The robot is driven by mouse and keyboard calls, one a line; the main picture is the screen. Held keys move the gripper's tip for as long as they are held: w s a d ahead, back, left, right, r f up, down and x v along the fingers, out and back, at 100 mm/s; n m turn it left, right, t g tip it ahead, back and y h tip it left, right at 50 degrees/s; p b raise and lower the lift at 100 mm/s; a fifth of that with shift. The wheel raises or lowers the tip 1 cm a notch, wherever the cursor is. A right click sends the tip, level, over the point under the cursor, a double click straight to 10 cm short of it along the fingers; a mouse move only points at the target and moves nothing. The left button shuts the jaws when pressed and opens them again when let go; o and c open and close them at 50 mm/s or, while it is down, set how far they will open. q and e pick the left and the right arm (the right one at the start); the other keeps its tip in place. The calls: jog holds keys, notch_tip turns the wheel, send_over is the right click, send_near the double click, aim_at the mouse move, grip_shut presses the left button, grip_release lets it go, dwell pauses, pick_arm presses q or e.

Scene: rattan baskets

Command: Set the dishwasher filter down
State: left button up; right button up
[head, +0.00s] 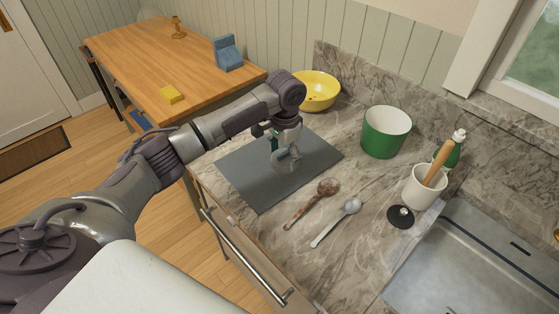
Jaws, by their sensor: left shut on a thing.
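The dishwasher filter (284,164) looks like a small, pale grey, partly see-through piece. It is under my left gripper (284,152), which points down and is shut on it. The gripper is over the dark grey mat (247,182) on the marble counter. The fingers hide part of the filter. I cannot tell whether its underside touches the mat. My right gripper is not in view.
Right of the mat lie a brown spoon (314,203) and a grey spoon (337,222). A yellow bowl (318,91), green pot (386,132) and white utensil crock (424,187) stand further back. The sink (470,262) is at the right. Bare mat surrounds the filter.

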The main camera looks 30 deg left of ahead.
aim_at(280, 175)
pick_arm(q)
jog(key=shift+s+a+f+p, duration=0.2)
jog(key=shift+a+f+p, duration=0.3)
jog(key=shift+f, duration=0.4)
notch_tip(280, 175, down, 2)
jog(key=shift+f, duration=0.1)
jog(key=shift+f+p, duration=0.3)
jog(key=shift+f, duration=0.2)
jog(key=o, duration=0.9)
jog(key=shift+o, duration=1.1)
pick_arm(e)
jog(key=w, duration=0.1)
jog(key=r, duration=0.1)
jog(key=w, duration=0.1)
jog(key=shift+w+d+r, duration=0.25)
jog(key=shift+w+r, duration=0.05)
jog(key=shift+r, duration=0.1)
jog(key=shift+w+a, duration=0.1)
